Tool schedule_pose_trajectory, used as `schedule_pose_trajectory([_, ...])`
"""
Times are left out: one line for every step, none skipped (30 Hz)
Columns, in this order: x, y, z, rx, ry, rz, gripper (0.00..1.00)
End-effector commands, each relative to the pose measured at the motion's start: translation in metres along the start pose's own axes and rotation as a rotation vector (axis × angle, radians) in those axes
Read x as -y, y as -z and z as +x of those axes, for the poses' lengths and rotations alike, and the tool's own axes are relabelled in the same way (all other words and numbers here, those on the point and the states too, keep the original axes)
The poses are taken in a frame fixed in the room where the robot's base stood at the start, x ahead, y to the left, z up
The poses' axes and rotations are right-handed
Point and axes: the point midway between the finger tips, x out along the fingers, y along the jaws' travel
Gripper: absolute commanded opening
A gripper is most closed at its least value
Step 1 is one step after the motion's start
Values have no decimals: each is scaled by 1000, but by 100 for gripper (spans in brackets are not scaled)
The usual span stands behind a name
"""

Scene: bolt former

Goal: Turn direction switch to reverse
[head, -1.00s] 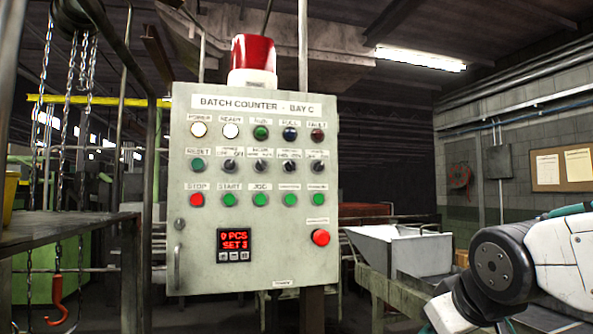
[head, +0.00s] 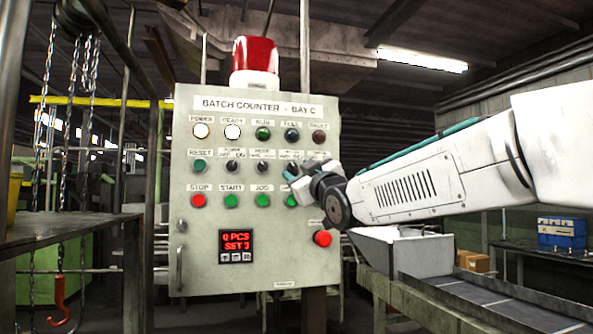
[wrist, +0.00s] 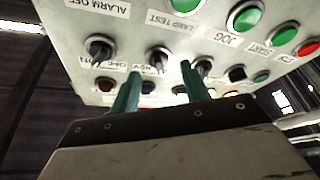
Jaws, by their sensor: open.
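A black rotary switch (wrist: 157,57) sits in the selector row of the grey control panel (head: 210,270). Its small label, partly hidden by a finger, seems to read FWD REV, so I take it as the direction switch. Its exact pointer position is hard to read. My gripper (wrist: 160,70) is open, its two green fingers on either side of this switch in the upside-down wrist view. Contact cannot be told. In the head view my gripper (head: 292,172) is at the panel's right half and hides this switch.
Other black selectors (wrist: 100,47) (wrist: 203,66) flank the switch closely. Green push buttons (head: 263,200) line the row below, with a red stop button (head: 198,200) at left. A larger red button (head: 322,238) sits lower right. A metal hopper (head: 420,255) stands right of the panel.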

Motion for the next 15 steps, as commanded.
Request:
schedule_pose_trajectory([1, -1, 8, 1, 1, 0, 46])
schedule_pose_trajectory([0, 0, 11, 1, 1, 0, 46])
schedule_pose_trajectory([0, 0, 14, 1, 1, 1, 46])
schedule_pose_trajectory([0, -1, 17, 1, 1, 1, 46])
schedule_pose_trajectory([0, 0, 19, 1, 1, 1, 46])
schedule_pose_trajectory([0, 0, 21, 1, 0, 1, 46])
schedule_pose_trajectory([0, 0, 22, 1, 0, 1, 46])
schedule_pose_trajectory([0, 0, 22, 1, 0, 1, 46])
schedule_pose_trajectory([0, 0, 23, 1, 0, 1, 46])
schedule_pose_trajectory([0, 0, 23, 1, 0, 1, 46])
schedule_pose_trajectory([0, 0, 23, 1, 0, 1, 46])
schedule_pose_trajectory([0, 0, 23, 1, 0, 1, 46])
schedule_pose_trajectory([0, 0, 23, 1, 0, 1, 46])
schedule_pose_trajectory([0, 0, 23, 2, 0, 1, 46])
schedule_pose_trajectory([0, 0, 23, 2, 0, 1, 43])
